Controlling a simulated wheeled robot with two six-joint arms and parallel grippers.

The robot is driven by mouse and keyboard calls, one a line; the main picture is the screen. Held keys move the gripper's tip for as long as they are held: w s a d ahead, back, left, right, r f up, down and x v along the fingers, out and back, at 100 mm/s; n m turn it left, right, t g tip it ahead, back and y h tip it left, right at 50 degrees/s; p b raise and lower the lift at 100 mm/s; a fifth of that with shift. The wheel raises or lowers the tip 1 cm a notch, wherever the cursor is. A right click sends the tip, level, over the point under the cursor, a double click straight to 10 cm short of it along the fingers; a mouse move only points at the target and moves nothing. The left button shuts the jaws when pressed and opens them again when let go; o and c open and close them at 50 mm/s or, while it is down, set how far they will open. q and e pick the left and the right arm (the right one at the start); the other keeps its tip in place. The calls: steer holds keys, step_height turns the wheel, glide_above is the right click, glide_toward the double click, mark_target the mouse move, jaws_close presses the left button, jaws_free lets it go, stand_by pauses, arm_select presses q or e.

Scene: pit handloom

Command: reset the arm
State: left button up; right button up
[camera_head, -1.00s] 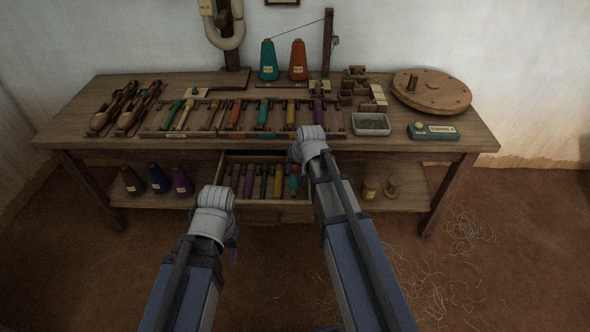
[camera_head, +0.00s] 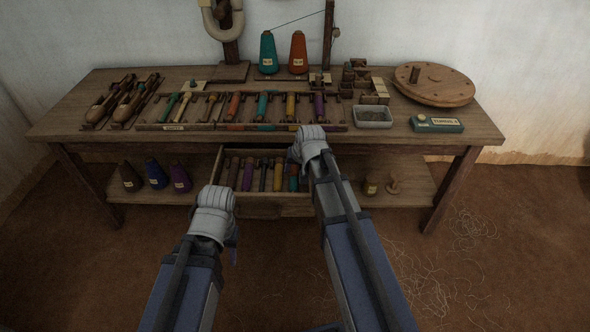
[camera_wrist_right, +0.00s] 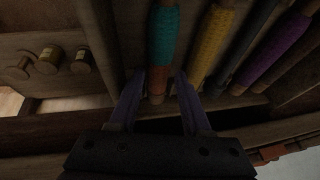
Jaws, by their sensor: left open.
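My left gripper (camera_head: 232,256) hangs in front of the table, mostly hidden behind its own wrist; one dark fingertip shows, over the floor. My right arm's wrist (camera_head: 311,140) reaches over the right end of the open drawer (camera_head: 262,211), and hides its gripper in the head view. In the right wrist view my right gripper (camera_wrist_right: 160,92) has its two fingers apart. A teal and orange bobbin (camera_wrist_right: 163,40) shows between the fingertips, with visible gaps at its sides. A yellow bobbin (camera_wrist_right: 212,40) lies beside it.
The wooden table (camera_head: 400,148) carries a bobbin tray (camera_head: 240,126), shuttles (camera_head: 135,100), a grey bin (camera_head: 373,116), a round wooden disc (camera_head: 450,88) and a green box (camera_head: 436,124). Cones (camera_head: 156,174) stand on the lower shelf. Loose thread (camera_head: 425,290) lies on the floor at right.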

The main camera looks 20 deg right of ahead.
steer(key=o, duration=0.4)
stand_by(0.3)
step_height(320, 180, up, 4)
steer(key=p, duration=0.4)
steer(key=shift+d+r, duration=0.15)
steer(key=shift+r, duration=0.05)
step_height(320, 180, up, 4)
steer(key=p, duration=0.4)
steer(key=shift+f, duration=0.1)
steer(key=shift+f, duration=0.1)
